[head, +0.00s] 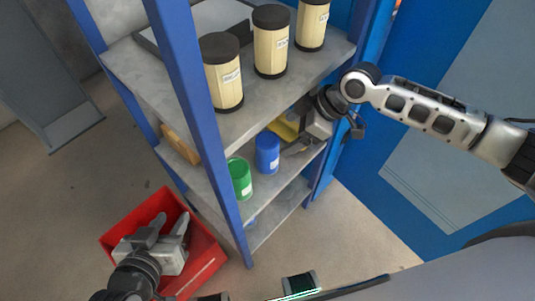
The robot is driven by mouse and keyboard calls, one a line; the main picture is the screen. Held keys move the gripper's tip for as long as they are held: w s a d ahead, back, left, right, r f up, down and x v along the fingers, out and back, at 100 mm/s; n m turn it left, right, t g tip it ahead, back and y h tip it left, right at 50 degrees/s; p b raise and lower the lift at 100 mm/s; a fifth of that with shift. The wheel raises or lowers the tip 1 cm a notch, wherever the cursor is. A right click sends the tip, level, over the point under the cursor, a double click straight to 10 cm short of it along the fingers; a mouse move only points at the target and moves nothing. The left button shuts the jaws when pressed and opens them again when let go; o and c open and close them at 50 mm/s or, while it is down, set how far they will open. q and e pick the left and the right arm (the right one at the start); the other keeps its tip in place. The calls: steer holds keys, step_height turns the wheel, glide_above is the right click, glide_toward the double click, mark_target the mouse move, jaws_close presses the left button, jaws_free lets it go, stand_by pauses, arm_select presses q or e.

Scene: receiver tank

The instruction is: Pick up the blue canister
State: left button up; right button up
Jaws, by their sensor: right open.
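The blue canister (267,153) stands upright on the middle shelf, beside a green canister (239,178). My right gripper (293,138) reaches into the shelf from the right, to the right of the blue canister and a little above its level. Its jaws are open, and I see a gap between it and the canister. Part of its fingers is hard to make out against the things behind. My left gripper (171,222) is over the red crate at lower left, with its fingers apart and nothing seen between them.
The blue-posted shelf unit (188,90) has a front post left of the canisters. Several cream canisters with dark lids (223,80) stand on the upper shelf above. A yellow thing (284,129) lies behind the blue canister. A red crate (207,270) sits on the floor.

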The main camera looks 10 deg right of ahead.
mark_target(267, 147)
steer(key=x, duration=0.7)
steer(key=b+x, duration=0.1)
steer(key=x, duration=0.3)
steer(key=shift+w+d+f, duration=0.15)
steer(key=shift+w+d, duration=0.15)
steer(key=shift+w, duration=0.05)
steer(key=c, duration=1.4)
